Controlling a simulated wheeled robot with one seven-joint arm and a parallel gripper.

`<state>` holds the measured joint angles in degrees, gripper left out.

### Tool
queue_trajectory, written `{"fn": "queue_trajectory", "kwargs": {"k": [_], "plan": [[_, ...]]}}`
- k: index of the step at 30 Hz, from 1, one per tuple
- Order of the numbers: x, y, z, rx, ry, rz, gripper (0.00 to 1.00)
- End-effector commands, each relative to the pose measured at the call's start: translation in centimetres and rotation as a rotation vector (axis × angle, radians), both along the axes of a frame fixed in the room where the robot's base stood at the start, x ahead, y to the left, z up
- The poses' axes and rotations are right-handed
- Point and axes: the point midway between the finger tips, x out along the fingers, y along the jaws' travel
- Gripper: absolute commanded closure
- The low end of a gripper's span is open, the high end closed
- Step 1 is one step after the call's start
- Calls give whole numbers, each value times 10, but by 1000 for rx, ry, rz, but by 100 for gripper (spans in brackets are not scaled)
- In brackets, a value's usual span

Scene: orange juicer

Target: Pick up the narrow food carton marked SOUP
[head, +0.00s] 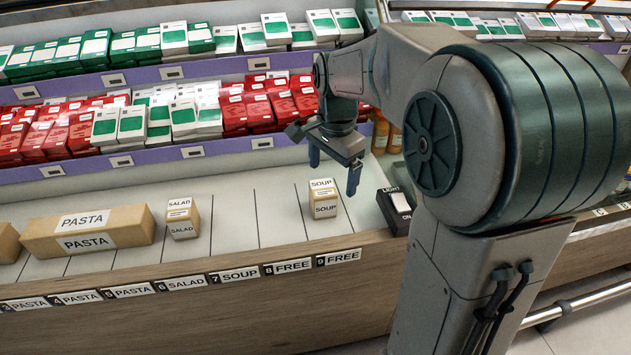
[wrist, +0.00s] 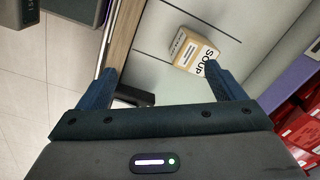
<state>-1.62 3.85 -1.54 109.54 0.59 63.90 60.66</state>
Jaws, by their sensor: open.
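The narrow SOUP carton (head: 323,198) is a small tan box with white labels marked SOUP. It stands upright on the white shelf counter, to the right of the SALAD carton. In the wrist view the SOUP carton (wrist: 190,51) lies beyond the fingers, nearer the right fingertip. My gripper (head: 334,167) is above the counter and the carton, with its fingers pointing down, open and empty. In the wrist view my gripper (wrist: 160,75) shows two blue fingers spread wide apart. The carton is not between the fingers as far as I can tell.
A SALAD carton (head: 182,218) and a long PASTA carton (head: 88,231) stand to the left. A dark LIGHT switch box (head: 396,207) stands right of the SOUP carton. Shelves with red boxes (head: 245,110) rise behind. The counter between SALAD and SOUP (head: 260,218) is clear.

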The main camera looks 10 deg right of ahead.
Motion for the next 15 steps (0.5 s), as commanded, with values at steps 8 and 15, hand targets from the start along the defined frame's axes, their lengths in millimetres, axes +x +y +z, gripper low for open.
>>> {"fn": "queue_trajectory", "kwargs": {"k": [8,15], "plan": [[63,2,-6,6,38,-392,11],[78,3,-18,4,50,-509,11]]}}
